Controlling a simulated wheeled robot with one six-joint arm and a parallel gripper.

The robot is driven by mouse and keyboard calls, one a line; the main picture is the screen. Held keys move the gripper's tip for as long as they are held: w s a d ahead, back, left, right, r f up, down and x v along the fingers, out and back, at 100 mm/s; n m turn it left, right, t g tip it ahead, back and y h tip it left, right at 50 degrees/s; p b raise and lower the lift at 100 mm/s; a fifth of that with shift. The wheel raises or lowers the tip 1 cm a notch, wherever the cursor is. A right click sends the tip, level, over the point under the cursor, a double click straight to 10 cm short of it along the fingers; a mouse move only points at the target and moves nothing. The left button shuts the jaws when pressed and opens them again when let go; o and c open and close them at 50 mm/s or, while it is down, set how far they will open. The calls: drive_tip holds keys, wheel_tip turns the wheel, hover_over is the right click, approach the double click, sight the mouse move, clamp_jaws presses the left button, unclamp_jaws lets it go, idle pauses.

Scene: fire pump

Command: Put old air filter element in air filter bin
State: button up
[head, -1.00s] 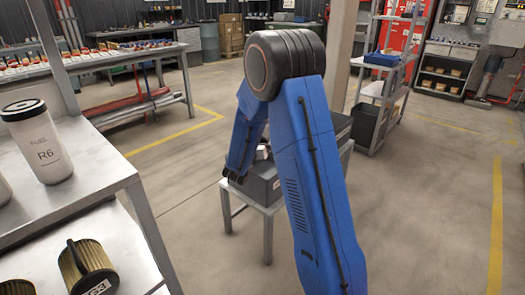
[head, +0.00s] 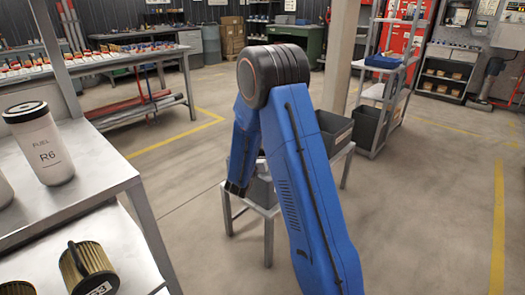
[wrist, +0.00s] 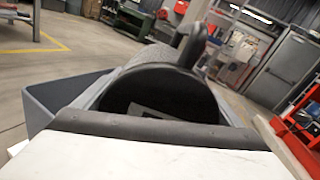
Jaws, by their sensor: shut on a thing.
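In the wrist view my gripper (wrist: 160,127) is shut on a dark, round-ended element with a loop handle (wrist: 150,92), which I take to be the old air filter element. A grey bin wall (wrist: 65,98) shows beside and behind the element; I cannot tell whether the element is above the rim or partly inside. The element is not discernible there, and no bin label is readable.
At left, a shelf holds a white R6 fuel canister (head: 40,145) and a pleated filter (head: 86,268) with a handle. Open floor lies to the right.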

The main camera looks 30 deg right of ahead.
drive_tip(key=shift+f, duration=0.25)
drive_tip(key=o, duration=1)
drive_tip(key=shift+o, duration=0.2)
drive_tip(key=shift+r, duration=0.1)
drive_tip(key=shift+r, duration=0.35)
drive_tip(key=shift+s+a+r, duration=0.15)
drive_tip(key=shift+a+r, duration=0.05)
drive_tip(key=v, duration=1.1)
drive_tip(key=shift+s, duration=0.25)
